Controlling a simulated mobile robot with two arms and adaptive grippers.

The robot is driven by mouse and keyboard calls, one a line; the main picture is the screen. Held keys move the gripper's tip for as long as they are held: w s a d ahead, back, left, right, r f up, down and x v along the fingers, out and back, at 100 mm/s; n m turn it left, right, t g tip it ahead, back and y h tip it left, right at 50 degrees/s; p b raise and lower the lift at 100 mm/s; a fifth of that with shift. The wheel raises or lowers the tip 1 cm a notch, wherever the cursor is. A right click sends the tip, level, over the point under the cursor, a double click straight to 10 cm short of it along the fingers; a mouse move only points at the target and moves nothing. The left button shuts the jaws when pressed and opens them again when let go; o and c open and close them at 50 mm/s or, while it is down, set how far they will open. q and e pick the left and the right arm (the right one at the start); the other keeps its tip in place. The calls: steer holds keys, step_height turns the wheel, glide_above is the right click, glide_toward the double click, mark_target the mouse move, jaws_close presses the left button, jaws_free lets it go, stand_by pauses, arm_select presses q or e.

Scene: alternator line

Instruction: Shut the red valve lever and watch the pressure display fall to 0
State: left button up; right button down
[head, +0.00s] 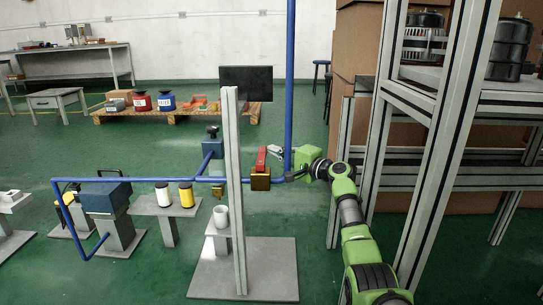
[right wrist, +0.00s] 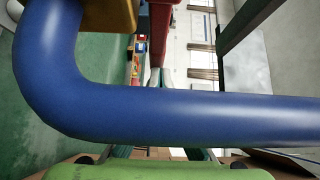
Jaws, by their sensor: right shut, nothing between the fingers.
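The red valve lever (head: 261,160) rises from a brass valve body (head: 260,179) on the blue pipe (head: 215,181). My right gripper (head: 274,151) is shut and empty, just right of the lever; I cannot tell whether it touches it. In the right wrist view, the blue pipe (right wrist: 190,113) crosses in front and hides part of the gripper. The fingertips (right wrist: 158,78) show beyond it, near the lower end of the red lever (right wrist: 162,38). A dark screen (head: 246,82) stands behind the post, with no reading visible. My left gripper is out of view.
A grey post (head: 234,190) on a floor plate (head: 272,270) stands left of the valve. A vertical blue pipe (head: 289,80) rises beside my gripper. A metal rack (head: 390,95) stands close to my right arm.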

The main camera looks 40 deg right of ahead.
steer(key=shift+r, duration=0.15)
stand_by(0.3)
step_height(320, 180, up, 10)
stand_by(0.3)
